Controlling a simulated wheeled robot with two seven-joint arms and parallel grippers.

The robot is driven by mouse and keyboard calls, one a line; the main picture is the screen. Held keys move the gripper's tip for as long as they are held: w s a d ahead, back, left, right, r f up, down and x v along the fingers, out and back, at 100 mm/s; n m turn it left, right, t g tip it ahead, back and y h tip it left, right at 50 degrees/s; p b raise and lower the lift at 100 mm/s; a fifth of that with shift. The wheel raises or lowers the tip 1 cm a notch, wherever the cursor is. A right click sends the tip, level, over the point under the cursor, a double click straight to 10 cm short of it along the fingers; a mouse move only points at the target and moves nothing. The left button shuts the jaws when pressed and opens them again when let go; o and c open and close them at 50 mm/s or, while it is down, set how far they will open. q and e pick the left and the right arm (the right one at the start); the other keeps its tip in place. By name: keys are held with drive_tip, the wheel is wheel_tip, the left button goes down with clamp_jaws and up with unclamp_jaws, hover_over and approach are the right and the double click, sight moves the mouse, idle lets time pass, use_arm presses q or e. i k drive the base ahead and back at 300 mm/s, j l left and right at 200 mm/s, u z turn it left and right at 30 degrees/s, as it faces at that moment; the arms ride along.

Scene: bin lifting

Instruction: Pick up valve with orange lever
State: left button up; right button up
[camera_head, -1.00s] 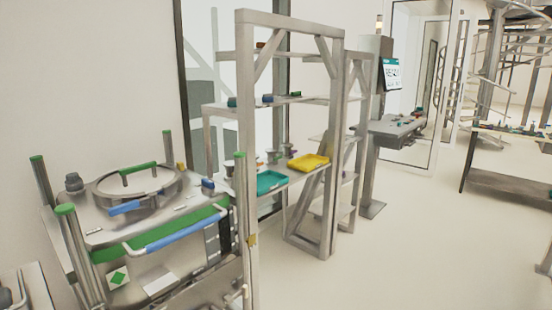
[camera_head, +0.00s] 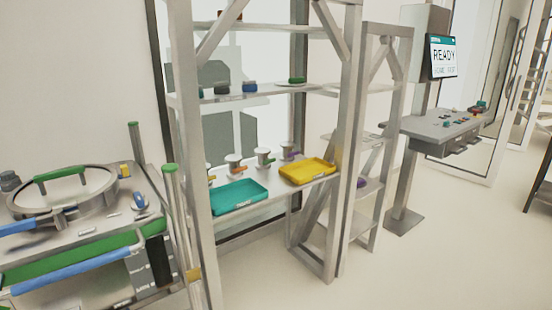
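Several small grey valves stand in a row on the middle shelf, behind the trays. One valve (camera_head: 233,161) has what looks like an orange lever at its lower right. To its right stand a valve with a green lever (camera_head: 263,156) and a valve with a purple lever (camera_head: 288,151). Another yellow-orange piece (camera_head: 211,179) shows at the left, partly hidden by the rack post. Neither of my grippers is in view.
A teal tray (camera_head: 238,206) and a yellow tray (camera_head: 307,180) lie at the shelf's front. Metal rack posts (camera_head: 199,200) frame the shelf. A cart with a round vessel (camera_head: 75,196) stands left, a READY console (camera_head: 442,57) right. The floor in front is clear.

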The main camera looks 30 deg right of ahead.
sight(235, 171)
drive_tip(key=i+l, duration=0.1)
drive_tip(key=l, duration=0.4)
drive_tip(key=l+z, duration=0.1)
drive_tip(key=l, duration=0.4)
drive_tip(key=i+l, duration=0.15)
drive_tip(key=l, duration=0.3)
drive_tip(key=i+l+z, duration=0.1)
drive_tip(key=l, duration=0.4)
